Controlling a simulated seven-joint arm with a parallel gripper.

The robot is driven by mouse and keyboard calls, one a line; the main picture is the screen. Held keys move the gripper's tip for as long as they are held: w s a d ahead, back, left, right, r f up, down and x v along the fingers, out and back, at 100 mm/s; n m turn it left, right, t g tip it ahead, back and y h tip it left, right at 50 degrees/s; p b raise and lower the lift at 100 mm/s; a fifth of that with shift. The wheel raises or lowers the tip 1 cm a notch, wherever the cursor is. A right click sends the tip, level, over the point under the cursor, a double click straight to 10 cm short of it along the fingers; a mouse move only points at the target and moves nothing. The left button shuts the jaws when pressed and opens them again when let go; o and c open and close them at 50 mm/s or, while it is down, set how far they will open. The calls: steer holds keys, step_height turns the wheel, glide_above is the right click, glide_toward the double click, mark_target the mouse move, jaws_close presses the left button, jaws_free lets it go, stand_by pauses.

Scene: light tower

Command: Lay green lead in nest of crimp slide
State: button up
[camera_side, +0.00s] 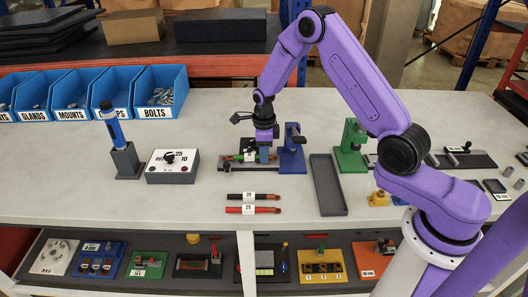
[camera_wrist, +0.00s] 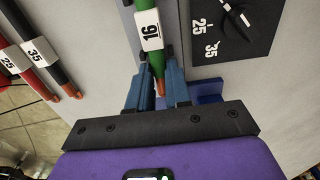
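The green lead (camera_wrist: 146,20) has a white label reading 16 and a copper tip. In the wrist view it runs between my gripper's blue fingers (camera_wrist: 158,82), which appear shut on it near the tip. In the side view my gripper (camera_side: 264,157) points down over the crimp slide (camera_side: 285,168), a dark base plate with a blue press (camera_side: 292,148) at its right. The green lead (camera_side: 237,158) shows left of the fingers, low over the base. The fingers hide the nest, so I cannot tell whether the lead touches it.
A black lead (camera_side: 250,196) and a red lead (camera_side: 250,210) lie in front of the slide. A dial box (camera_side: 172,165) and a blue pen-like tool in a stand (camera_side: 127,160) are to the left. A grey tray (camera_side: 328,185) and a green press (camera_side: 352,148) are to the right.

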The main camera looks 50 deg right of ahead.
steer(key=o, duration=0.5)
step_height(320, 180, up, 17)
steer(key=s+a+r+n, duration=0.2)
steer(key=s+a+n, duration=0.35)
steer(key=n, duration=0.35)
steer(key=s+n, duration=2)
steer(key=s+a+n, duration=0.1)
steer(key=s+n, duration=0.9)
steer(key=shift+s+a+r+n, duration=0.1)
steer(key=shift+s+r+n, duration=0.1)
steer(key=shift+s+n, duration=0.1)
